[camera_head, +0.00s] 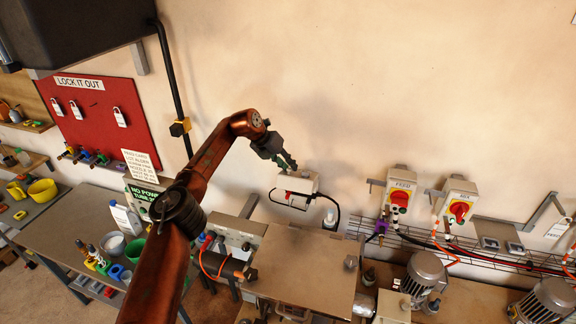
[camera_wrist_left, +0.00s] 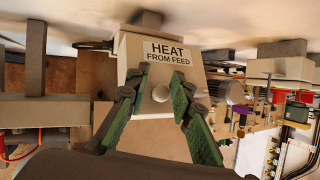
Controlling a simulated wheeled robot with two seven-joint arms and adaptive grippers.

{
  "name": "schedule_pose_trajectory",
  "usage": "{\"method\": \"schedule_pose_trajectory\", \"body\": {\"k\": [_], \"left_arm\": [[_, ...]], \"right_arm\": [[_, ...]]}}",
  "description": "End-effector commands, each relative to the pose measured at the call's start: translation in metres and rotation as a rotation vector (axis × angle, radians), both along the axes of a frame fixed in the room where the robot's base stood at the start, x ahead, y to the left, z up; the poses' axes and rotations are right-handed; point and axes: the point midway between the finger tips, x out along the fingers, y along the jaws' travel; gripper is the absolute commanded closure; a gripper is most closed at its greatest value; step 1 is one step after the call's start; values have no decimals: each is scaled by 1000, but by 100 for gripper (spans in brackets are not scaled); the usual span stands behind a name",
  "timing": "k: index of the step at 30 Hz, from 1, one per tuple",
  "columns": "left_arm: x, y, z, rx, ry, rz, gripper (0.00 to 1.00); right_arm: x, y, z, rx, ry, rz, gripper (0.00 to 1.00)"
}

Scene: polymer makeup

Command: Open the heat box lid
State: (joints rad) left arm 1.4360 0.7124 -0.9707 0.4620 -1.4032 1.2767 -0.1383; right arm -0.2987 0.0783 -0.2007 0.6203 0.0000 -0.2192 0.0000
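The heat box (camera_head: 303,183) is a small white box on the wall in the middle of the head view. In the left wrist view the heat box (camera_wrist_left: 132,48) carries a label reading "HEAT FROM FEED", with a round pale knob (camera_wrist_left: 160,93) below the label. I see no gap at its lid. My left gripper (camera_head: 287,163) is at the box's upper left in the head view. In the wrist view the left gripper (camera_wrist_left: 152,88) has its green-padded fingers apart, on either side of the knob, with nothing held. Contact with the box cannot be told. My right gripper is not in view.
A brown bench panel (camera_head: 305,265) lies below the box. Red-knobbed FEED (camera_head: 399,197) and second switch boxes (camera_head: 459,208) are on the wall to the right, above motors (camera_head: 425,275). Open wall lies above.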

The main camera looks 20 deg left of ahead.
Motion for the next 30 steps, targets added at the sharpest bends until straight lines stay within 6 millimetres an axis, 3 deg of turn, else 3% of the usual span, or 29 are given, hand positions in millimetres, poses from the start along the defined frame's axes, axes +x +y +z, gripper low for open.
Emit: {"method": "schedule_pose_trajectory", "body": {"k": [5, 19, 30], "left_arm": [[-3, 7, 12, -2, -5, 3, 79], [-39, 41, 86, 1, -1, 3, 79], [-47, 48, 100, 0, 2, 2, 79]], "right_arm": [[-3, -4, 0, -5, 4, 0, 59], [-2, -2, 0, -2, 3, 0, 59], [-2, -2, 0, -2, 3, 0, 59]]}}
